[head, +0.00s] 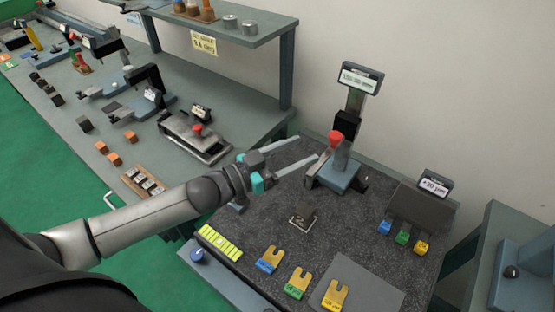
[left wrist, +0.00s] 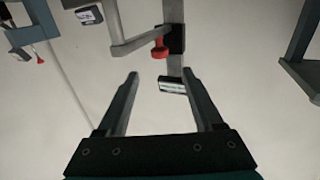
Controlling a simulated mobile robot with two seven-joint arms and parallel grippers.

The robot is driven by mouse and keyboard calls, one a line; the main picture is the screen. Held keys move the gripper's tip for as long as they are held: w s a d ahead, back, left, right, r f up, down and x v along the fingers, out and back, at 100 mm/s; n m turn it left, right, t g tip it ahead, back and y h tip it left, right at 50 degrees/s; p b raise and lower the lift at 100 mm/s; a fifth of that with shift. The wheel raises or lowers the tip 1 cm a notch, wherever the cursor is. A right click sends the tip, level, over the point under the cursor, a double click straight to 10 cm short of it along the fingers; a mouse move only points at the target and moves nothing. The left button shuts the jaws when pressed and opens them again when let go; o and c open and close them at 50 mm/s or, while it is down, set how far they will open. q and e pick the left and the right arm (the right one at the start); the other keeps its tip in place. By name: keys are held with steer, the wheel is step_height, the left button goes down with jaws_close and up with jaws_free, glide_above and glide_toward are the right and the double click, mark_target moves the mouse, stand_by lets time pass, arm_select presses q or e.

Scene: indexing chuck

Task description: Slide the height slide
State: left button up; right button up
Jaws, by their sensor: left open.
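The height gauge stands on the dark speckled plate (head: 260,215), with a blue-grey base (head: 343,178), an upright column and a display (head: 360,78) on top. Its black height slide (head: 346,122) sits partway up the column, with a red knob (head: 335,138) in front. In the left wrist view the slide (left wrist: 177,38), the red knob (left wrist: 159,50) and the display (left wrist: 172,86) show near the fingertips. My left gripper (head: 308,148) is open and empty, its fingers pointing at the gauge from the left, apparently short of the knob. My right gripper is not in view.
Several yellow-topped forked pieces (head: 295,283) lie at the plate's front. A dark stand (head: 418,208) with coloured tags and a small display is at the right. A shelf (head: 215,28) over the left bench, with a post, stands behind my left arm.

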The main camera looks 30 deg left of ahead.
arm_select(q)
steer(key=shift+v, duration=2.35)
